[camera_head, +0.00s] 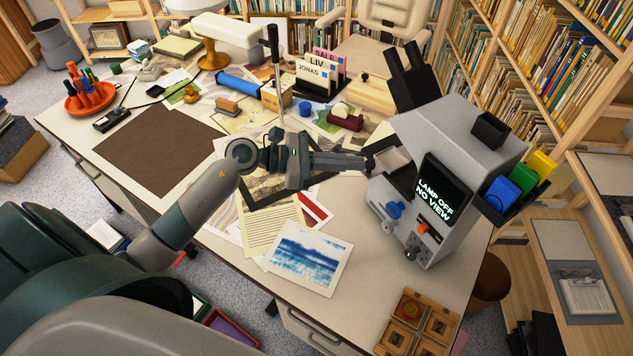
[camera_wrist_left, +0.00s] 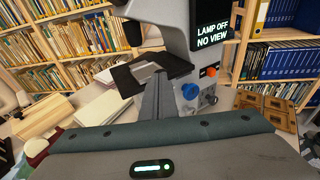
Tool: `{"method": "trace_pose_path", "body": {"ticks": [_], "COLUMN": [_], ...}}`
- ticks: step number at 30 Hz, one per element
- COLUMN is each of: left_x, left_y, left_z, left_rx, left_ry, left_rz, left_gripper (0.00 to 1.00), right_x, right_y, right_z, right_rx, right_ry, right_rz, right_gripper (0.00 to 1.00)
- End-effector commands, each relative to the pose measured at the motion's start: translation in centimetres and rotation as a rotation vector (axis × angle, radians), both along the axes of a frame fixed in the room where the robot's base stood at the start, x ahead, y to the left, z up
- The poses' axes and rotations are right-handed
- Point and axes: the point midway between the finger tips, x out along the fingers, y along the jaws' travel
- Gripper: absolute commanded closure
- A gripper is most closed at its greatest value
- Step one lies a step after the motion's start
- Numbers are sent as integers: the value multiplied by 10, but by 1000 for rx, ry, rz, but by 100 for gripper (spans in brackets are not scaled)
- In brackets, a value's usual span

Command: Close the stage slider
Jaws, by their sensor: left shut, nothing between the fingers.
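The grey microscope-like viewer (camera_head: 462,145) stands at the right side of the table. Its screen (camera_head: 437,193) reads "LAMP OFF NO VIEW". A dark stage piece with a pale top (camera_head: 393,161) juts from its left side, and I take this as the stage slider. The dark stage plate also shows in the left wrist view (camera_wrist_left: 172,64). My left gripper (camera_head: 369,161) is shut and empty, with its fingertips at the stage's outer left end. I cannot tell whether they touch it. My right gripper is not in view.
A blue knob (camera_head: 394,210) and an orange switch (camera_head: 422,228) sit on the viewer's front. A seascape print (camera_head: 308,258) lies in front. A wooden tray (camera_head: 418,322) is at the front right corner. Cards, rolls and stamps fill the table behind my arm.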

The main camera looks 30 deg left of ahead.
Motion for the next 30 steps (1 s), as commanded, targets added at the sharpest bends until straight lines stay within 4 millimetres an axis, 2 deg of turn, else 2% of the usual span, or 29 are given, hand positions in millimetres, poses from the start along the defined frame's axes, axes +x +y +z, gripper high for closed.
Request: {"method": "trace_pose_path", "body": {"ticks": [3,9,23,30], "left_x": [19,37,39,41], "left_y": [-10,-21,-22,-15], "left_z": [-2,0,2,2], "left_rx": [-1,1,-3,-1], "left_ry": [-3,-1,-3,-4], "left_rz": [-1,0,1,-1], "left_gripper": [100,100,100,100], "right_x": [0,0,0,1], "right_y": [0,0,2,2], "right_z": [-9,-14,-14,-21], "right_rx": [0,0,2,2], "right_ry": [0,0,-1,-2], "right_rz": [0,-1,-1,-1], "right_gripper": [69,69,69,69]}}
